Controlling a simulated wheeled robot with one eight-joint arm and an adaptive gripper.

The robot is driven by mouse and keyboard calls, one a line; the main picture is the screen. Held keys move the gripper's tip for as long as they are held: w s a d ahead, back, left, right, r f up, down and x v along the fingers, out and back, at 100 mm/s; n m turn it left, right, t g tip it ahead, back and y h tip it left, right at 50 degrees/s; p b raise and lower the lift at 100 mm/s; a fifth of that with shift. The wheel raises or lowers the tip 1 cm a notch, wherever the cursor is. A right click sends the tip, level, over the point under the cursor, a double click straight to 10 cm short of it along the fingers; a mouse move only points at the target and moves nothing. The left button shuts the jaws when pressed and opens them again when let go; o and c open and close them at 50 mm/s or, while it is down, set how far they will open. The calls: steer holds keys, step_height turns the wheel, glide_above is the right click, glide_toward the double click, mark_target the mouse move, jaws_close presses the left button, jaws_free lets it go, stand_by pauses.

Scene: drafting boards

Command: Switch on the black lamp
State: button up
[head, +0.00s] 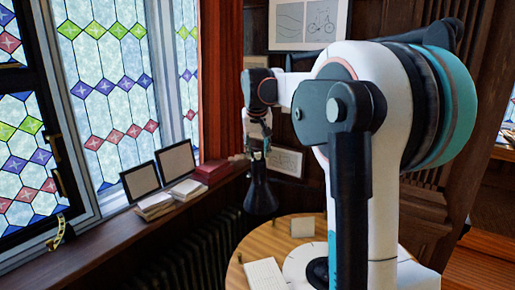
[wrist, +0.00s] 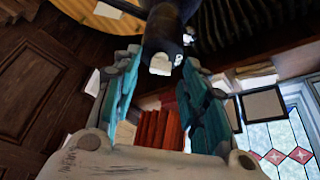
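A black cone-shaped thing (head: 262,192), which looks like the black lamp, stands upright beyond the round wooden table, directly below my gripper (head: 258,143). In the wrist view my gripper (wrist: 160,62) is open, with its two teal-padded fingers spread apart. A dark rounded body (wrist: 166,28), probably the same lamp, lies just past the fingertips and between them. It has a pale blocky part (wrist: 160,65) at its near end. I cannot tell whether the fingers touch it. No glow shows, and I cannot make out a switch.
A round wooden table (head: 240,272) stands below my arm. A window sill (head: 100,248) on the left carries two dark frames (head: 141,180), books (head: 155,206) and a red box (head: 213,171). A dark radiator (head: 195,250) is under the sill. Dark panelled wall lies behind.

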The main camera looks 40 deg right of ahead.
steer(key=shift+w+f, duration=0.1)
steer(key=shift+f, duration=0.25)
steer(key=shift+c, duration=0.6)
jaws_close()
steer(key=m+g+b, duration=0.1)
steer(key=m, duration=0.2)
steer(key=m+h+b, duration=0.1)
steer(key=m, duration=0.1)
steer(key=shift+w+a+m+g+h, duration=0.1)
steer(key=shift+w+m+g+h, duration=0.1)
steer(key=shift+m+g+h, duration=0.15)
steer(key=m+g, duration=0.1)
steer(key=m, duration=0.2)
steer(key=m+g, duration=0.1)
steer(key=m, duration=0.2)
steer(key=shift+w+h, duration=0.15)
steer(key=shift+h, duration=0.1)
steer(key=shift+m, duration=0.25)
steer(key=shift+g, duration=0.25)
